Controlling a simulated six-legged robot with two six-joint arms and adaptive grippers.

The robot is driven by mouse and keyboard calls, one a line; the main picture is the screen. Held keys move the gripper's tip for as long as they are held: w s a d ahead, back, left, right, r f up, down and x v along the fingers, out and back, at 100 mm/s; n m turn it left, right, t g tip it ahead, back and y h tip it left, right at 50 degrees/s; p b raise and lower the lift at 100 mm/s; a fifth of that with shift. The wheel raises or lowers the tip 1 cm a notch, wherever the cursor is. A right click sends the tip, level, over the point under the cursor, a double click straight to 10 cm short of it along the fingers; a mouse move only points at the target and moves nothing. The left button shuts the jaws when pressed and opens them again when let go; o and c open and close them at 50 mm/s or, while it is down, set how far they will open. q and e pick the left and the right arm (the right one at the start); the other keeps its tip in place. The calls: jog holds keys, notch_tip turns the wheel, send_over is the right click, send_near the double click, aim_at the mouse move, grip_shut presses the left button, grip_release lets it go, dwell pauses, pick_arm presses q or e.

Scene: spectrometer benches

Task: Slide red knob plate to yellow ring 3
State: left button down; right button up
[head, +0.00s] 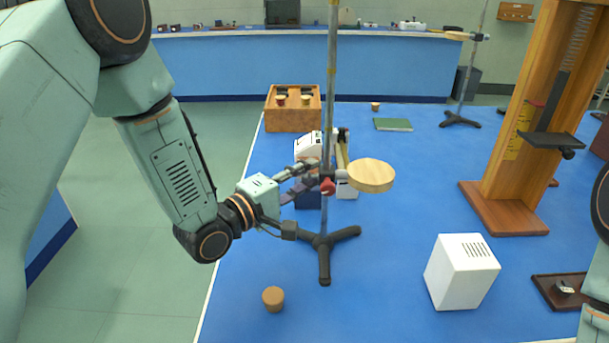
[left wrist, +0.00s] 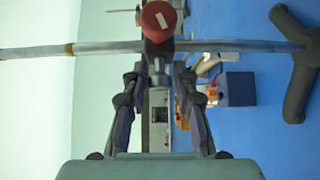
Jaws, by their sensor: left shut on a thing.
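The red knob (head: 328,186) sits on a clamp on the upright grey rod (head: 329,110) of a black tripod stand (head: 324,258). A round wooden plate (head: 371,175) extends level to the right of the rod at knob height. My left gripper (head: 314,180) is shut on the plate's clamp beside the rod; its fingers partly hide it. In the left wrist view the red knob (left wrist: 158,20) lies just beyond the fingertips (left wrist: 160,72). A yellow ring (left wrist: 69,49) shows on the rod, above the clamp. I cannot tell which number it has. My right gripper is out of view.
A white box (head: 461,272) and a cork (head: 273,298) stand on the blue bench. White instruments (head: 308,146) and a wooden box (head: 293,116) are behind the stand. A tall wooden frame (head: 505,215) and another tripod stand (head: 460,119) are to the right.

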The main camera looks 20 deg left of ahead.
pick_arm(q)
jog(key=shift+r, duration=0.1)
dwell(0.3)
notch_tip(320, 180, up, 20)
jog(key=p, duration=1.5)
jog(key=c, duration=1.4)
grip_release()
jog(key=shift+o, duration=1.1)
jog(key=shift+w+f, duration=0.2)
jog(key=shift+s, duration=0.15)
jog(key=v, duration=1.1)
jog(key=shift+s+a, duration=0.25)
jog(key=shift+a, duration=0.05)
